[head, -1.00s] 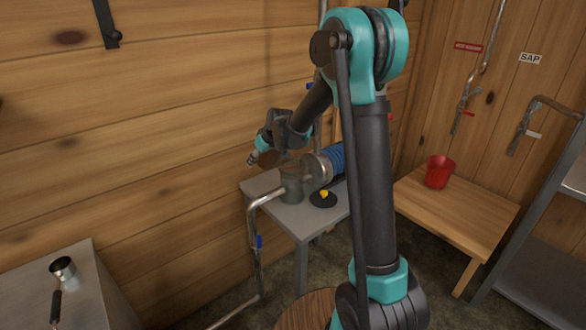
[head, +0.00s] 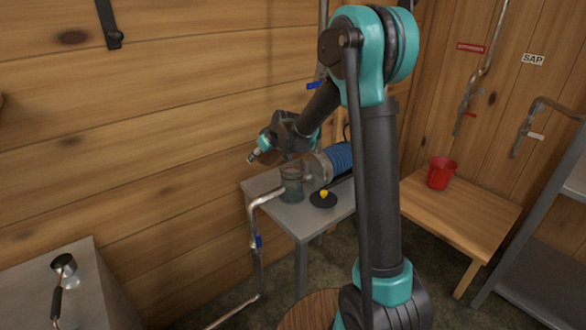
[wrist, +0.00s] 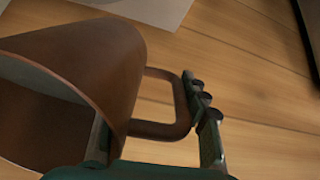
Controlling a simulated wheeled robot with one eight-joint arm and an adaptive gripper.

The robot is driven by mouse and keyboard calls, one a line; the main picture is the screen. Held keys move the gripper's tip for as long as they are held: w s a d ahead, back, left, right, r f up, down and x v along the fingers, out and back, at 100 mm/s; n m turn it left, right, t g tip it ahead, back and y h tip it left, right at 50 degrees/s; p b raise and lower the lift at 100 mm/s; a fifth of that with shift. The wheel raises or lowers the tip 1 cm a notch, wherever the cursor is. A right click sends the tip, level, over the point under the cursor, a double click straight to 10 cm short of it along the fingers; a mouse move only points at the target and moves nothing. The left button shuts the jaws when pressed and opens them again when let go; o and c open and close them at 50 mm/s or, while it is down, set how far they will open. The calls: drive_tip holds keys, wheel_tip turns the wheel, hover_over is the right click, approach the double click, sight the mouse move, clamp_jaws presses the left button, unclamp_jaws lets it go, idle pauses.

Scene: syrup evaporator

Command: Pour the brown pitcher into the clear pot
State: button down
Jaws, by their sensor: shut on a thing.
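The brown pitcher (wrist: 95,70) fills the left of the wrist view, tilted with its open mouth toward the lower left. Its inside looks empty where it shows. My gripper (wrist: 155,125) is shut on it at its handle side, with the squared handle (wrist: 160,130) between the fingers. In the head view my gripper sits just above and left of the clear pot, and the pitcher is mostly hidden there. The clear pot (head: 292,185) stands upright on the small grey table (head: 300,220). Its contents cannot be told.
A black round pad with a yellow knob (head: 323,198) lies right of the pot. A blue-banded metal cylinder (head: 332,162) is behind it. A bent pipe (head: 258,220) runs along the table's left. A red bucket (head: 441,172) stands on the wooden bench (head: 460,215).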

drive_tip(key=shift+r+t+y, duration=0.3)
drive_tip(key=shift+r+t, duration=0.1)
drive_tip(key=shift+r, duration=0.05)
idle(0.4)
